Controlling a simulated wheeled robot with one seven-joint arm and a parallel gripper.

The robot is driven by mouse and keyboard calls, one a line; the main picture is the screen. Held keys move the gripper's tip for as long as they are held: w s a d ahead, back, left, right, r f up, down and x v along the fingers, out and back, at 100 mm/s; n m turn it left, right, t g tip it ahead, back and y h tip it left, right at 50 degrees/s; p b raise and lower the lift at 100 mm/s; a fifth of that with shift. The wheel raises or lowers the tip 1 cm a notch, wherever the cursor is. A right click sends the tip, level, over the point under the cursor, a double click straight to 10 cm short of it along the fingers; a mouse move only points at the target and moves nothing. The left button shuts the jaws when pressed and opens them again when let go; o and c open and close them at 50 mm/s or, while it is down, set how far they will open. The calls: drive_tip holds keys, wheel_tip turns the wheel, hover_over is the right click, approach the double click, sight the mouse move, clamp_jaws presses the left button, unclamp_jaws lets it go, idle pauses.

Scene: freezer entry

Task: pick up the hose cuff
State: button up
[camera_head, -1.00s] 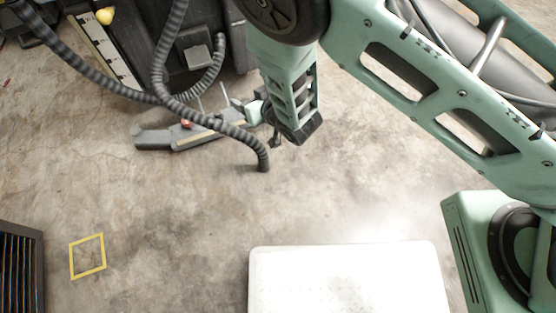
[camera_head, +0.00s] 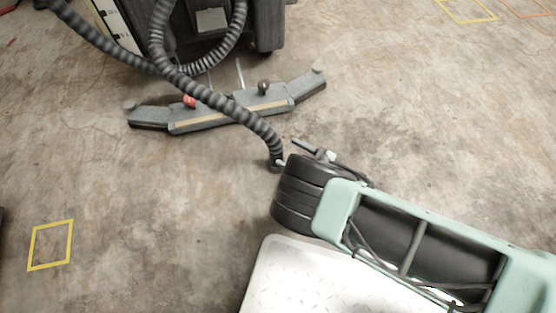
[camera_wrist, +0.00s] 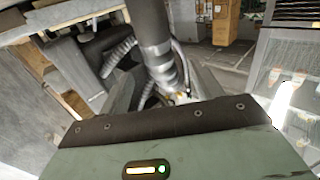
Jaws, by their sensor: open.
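The dark ribbed hose (camera_head: 215,100) hangs across the floor machine and curves down to its dark end, the hose cuff (camera_head: 276,160). My gripper (camera_head: 287,155) is right beside the cuff in the head view, partly hidden by my own dark wrist joint. Its jaws are open. In the wrist view the hose (camera_wrist: 152,25) comes down from the top centre to a greyish end part (camera_wrist: 160,62), just beyond the green housing of my gripper. I cannot tell whether the cuff lies between the fingers or touches them.
A grey squeegee bar (camera_head: 225,108) with a red knob lies on the floor behind the hose end. The dark machine body (camera_head: 205,30) stands behind it. A white plate (camera_head: 285,270) is in front. Bare concrete lies to the left, with a yellow floor square (camera_head: 50,245).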

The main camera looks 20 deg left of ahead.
sight(271, 148)
wheel_tip(271, 148, down, 4)
drive_tip(key=shift+r+b, duration=0.2)
drive_tip(key=shift+b, duration=0.6)
drive_tip(key=shift+a+f, duration=0.15)
drive_tip(key=shift+a, duration=0.1)
drive_tip(key=shift+w+a+b, duration=0.15)
drive_tip(key=shift+a+b, duration=0.3)
drive_tip(key=b+x, duration=0.3)
drive_tip(key=x, duration=0.1)
drive_tip(key=shift+w+a, duration=0.1)
drive_tip(key=shift+a, duration=0.25)
drive_tip(key=shift+w+a+r+b, duration=0.1)
drive_tip(key=shift+a+b, duration=0.15)
drive_tip(key=shift+a, duration=0.1)
drive_tip(key=shift+w+a+r+b, duration=0.1)
drive_tip(key=shift+w+a+b, duration=0.05)
drive_tip(key=shift+a+b, duration=0.15)
drive_tip(key=c, duration=1.1)
